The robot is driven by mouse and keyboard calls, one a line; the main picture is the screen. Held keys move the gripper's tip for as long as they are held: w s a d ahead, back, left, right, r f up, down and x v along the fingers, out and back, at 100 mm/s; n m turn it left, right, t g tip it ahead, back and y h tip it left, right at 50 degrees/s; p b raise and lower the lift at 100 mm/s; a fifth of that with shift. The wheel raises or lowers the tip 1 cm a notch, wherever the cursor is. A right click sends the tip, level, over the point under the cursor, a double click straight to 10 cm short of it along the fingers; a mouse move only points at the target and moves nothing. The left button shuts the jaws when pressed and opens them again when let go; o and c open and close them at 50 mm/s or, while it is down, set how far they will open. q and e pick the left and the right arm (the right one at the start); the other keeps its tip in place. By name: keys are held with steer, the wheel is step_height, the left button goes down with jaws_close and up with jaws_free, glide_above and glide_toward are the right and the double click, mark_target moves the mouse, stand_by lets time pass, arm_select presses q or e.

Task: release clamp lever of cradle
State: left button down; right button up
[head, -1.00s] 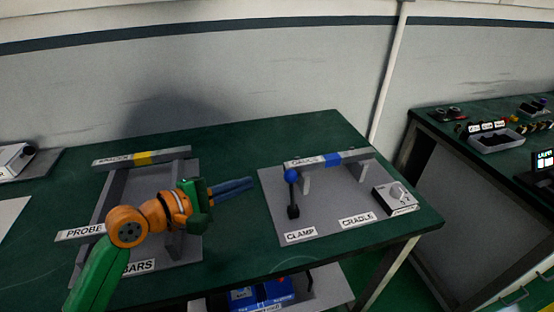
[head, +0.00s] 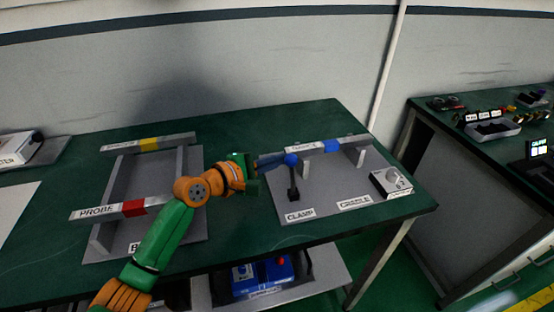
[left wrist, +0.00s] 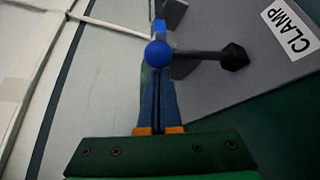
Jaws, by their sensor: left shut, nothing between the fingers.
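The clamp lever (head: 293,178) is a dark stick with a blue ball knob (head: 291,160) on top, standing upright on the grey cradle plate (head: 330,200) by the CLAMP label. A grey bar (head: 307,148) with a blue band lies across the cradle's supports. My left gripper (head: 281,159) is shut and empty, with its blue fingertips at the knob from the left. In the left wrist view the knob (left wrist: 158,53) is just beyond the closed fingertips (left wrist: 160,78); whether they touch I cannot tell. The lever's shaft (left wrist: 205,55) runs right to its dark base. My right gripper is not in view.
At the left, a rack (head: 200,232) holds bars with yellow and red bands, one labelled PROBE. A small grey box with a knob (head: 392,183) sits at the cradle's right. Another bench (head: 470,140) stands right.

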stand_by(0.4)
arm_select(q)
steer(key=shift+s+d+r, duration=0.1)
steer(key=shift+s+r, duration=0.05)
steer(key=shift+s, duration=0.05)
